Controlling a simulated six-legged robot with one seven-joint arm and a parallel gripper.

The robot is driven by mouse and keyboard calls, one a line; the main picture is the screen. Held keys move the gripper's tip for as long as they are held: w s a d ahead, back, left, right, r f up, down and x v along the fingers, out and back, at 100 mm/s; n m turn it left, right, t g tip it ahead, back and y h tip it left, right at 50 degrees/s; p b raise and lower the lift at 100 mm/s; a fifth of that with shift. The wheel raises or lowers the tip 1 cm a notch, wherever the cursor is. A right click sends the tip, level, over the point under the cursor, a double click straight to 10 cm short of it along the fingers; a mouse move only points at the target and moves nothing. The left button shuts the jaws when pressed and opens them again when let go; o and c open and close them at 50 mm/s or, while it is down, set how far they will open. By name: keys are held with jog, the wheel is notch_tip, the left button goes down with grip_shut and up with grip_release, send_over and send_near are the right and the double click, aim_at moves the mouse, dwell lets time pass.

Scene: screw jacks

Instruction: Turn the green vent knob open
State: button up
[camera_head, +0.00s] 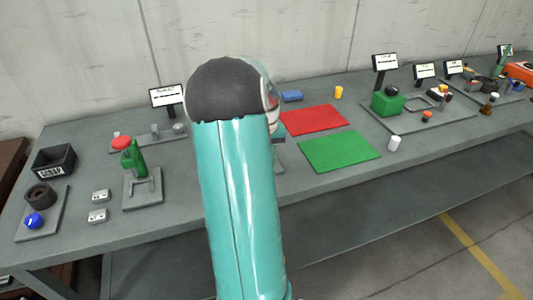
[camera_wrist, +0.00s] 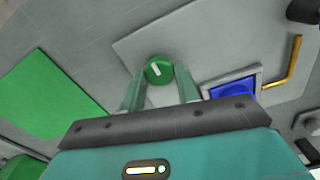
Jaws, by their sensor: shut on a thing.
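The green vent knob (camera_wrist: 159,70) is round with a white mark across its top. In the wrist view it sits at the upper middle, on a light grey plate (camera_wrist: 205,38). My gripper (camera_wrist: 160,88) points at it, with one finger on each side of the knob, shut on it. The white mark runs slightly tilted from upper left to lower right. In the head view my teal arm hides the knob and my gripper.
A blue part (camera_wrist: 233,90) in a grey frame and a yellow bent rod (camera_wrist: 288,68) lie right of the knob. A green mat (camera_head: 339,151) and a red mat (camera_head: 313,120) lie on the grey bench. A white cylinder (camera_head: 394,143) stands beside the green mat.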

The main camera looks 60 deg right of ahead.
jog(key=o, duration=1)
notch_tip(320, 180, up, 14)
jog(key=shift+f, duration=0.1)
dwell(0.4)
